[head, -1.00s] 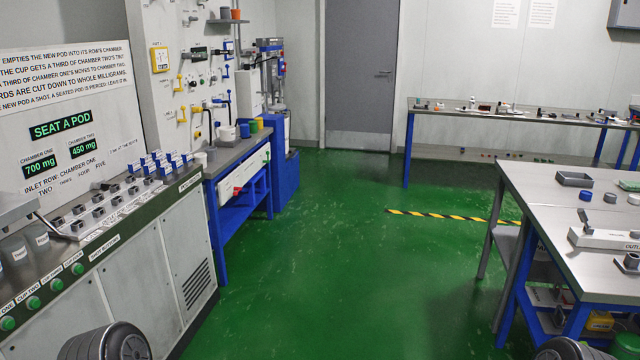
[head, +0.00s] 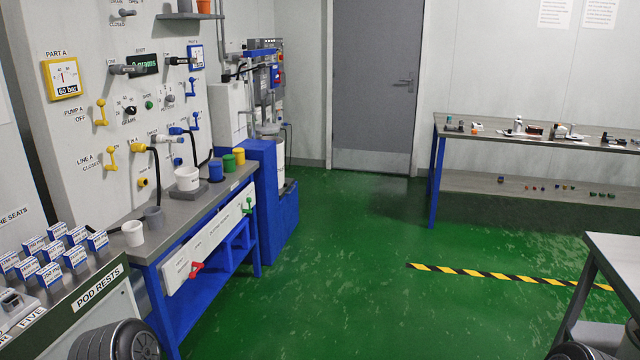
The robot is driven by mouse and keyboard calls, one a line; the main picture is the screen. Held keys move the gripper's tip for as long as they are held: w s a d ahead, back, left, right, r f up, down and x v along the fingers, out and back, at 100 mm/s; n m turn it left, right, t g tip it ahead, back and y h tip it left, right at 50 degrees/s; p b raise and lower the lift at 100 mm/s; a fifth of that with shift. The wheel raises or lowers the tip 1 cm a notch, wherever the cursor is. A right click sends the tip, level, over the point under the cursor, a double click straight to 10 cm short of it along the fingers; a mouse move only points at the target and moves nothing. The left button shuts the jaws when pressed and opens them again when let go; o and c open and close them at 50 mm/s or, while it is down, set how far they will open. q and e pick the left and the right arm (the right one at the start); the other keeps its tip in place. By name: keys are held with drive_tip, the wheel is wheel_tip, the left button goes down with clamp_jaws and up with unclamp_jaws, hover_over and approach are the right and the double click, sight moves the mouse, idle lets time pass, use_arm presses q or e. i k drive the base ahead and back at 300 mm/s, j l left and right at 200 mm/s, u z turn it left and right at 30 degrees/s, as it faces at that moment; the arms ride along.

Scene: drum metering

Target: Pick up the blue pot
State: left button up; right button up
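The blue pot (head: 215,171) stands upright on the grey top of the blue-legged bench at the left, near its far end. Neither of my grippers shows; only dark rounded parts of my arms are at the bottom edge.
Hoses and valves line the panel behind. Boxed pods (head: 75,256) sit on the console at left. Green floor (head: 320,270) is open ahead; a table (head: 616,262) edges in at right.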

sight(215, 170)
drive_tip(key=i, duration=2.65)
drive_tip(key=i+u, duration=0.2)
drive_tip(key=i, duration=0.25)
drive_tip(key=i+l+u, duration=0.2)
drive_tip(key=i, duration=0.2)
drive_tip(key=i+l+u, duration=0.2)
drive_tip(key=i, duration=0.25)
drive_tip(key=i+l+u, duration=0.15)
drive_tip(key=i, duration=0.25)
drive_tip(key=i+l+u, duration=0.7)
